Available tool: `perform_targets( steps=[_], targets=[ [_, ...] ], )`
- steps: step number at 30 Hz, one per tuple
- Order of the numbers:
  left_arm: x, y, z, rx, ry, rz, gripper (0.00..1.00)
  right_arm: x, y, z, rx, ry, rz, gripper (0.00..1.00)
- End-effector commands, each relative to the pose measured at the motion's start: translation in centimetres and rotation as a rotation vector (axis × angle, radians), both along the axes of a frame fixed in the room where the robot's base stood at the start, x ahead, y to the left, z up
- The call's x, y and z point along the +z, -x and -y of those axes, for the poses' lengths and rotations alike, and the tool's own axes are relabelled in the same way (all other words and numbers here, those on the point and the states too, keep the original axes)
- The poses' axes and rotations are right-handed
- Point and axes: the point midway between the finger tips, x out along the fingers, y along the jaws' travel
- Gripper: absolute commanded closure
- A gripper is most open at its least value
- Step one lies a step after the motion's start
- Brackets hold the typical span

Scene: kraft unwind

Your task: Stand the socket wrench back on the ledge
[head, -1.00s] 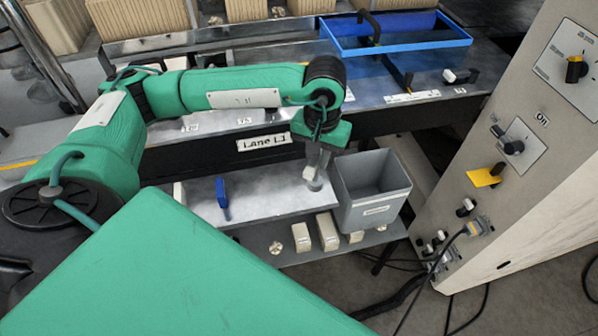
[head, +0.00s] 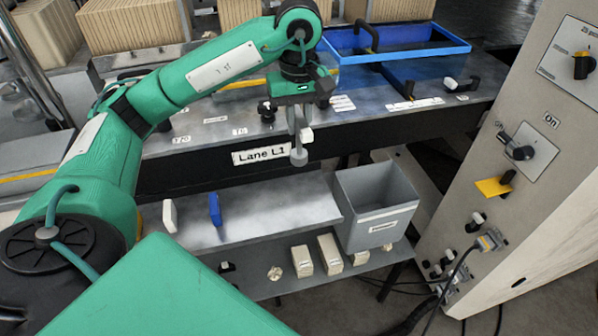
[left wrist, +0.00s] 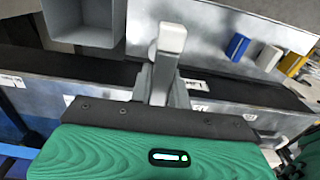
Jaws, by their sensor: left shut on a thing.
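My left gripper (head: 299,128) points down in front of the dark rail with the "Lane L1" sign. It is shut on a pale grey tool with a white block and a round grey end, which I take for the socket wrench (head: 299,156). The wrench hangs upright in the air, above and apart from the lower metal ledge (head: 270,205). In the left wrist view its pale end (left wrist: 172,40) sticks out beyond the fingers. Part of it is hidden by the fingers. My right gripper is not in view.
A blue piece (head: 215,209) and a white piece (head: 169,216) stand on the ledge's left part. A grey bin (head: 378,212) stands at its right end. A blue tray (head: 400,52) lies on the upper bench. A control cabinet (head: 490,215) stands at the right. The ledge's middle is clear.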

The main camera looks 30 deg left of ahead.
Motion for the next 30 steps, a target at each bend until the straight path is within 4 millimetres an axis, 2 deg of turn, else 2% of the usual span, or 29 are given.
perform_targets(
  steps=[6, 12, 20, 27, 30],
  targets=[
    [-5.0, 0.1, -0.1, 0.001, -0.002, -0.007, 1.0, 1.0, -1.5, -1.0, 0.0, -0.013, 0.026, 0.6],
    [-8.7, 0.1, 0.0, -0.001, 0.0, -0.003, 1.0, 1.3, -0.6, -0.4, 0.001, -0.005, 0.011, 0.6],
    [-10.7, 0.1, 0.0, 0.0, -0.001, -0.003, 1.0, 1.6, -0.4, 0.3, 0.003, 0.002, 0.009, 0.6],
    [-13.9, 0.0, 0.0, -0.001, -0.001, -0.002, 1.0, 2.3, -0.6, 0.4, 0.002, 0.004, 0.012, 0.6],
    [-14.0, 0.0, 0.0, -0.001, -0.001, 0.001, 1.0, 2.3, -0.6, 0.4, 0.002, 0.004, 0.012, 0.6]
  ],
)
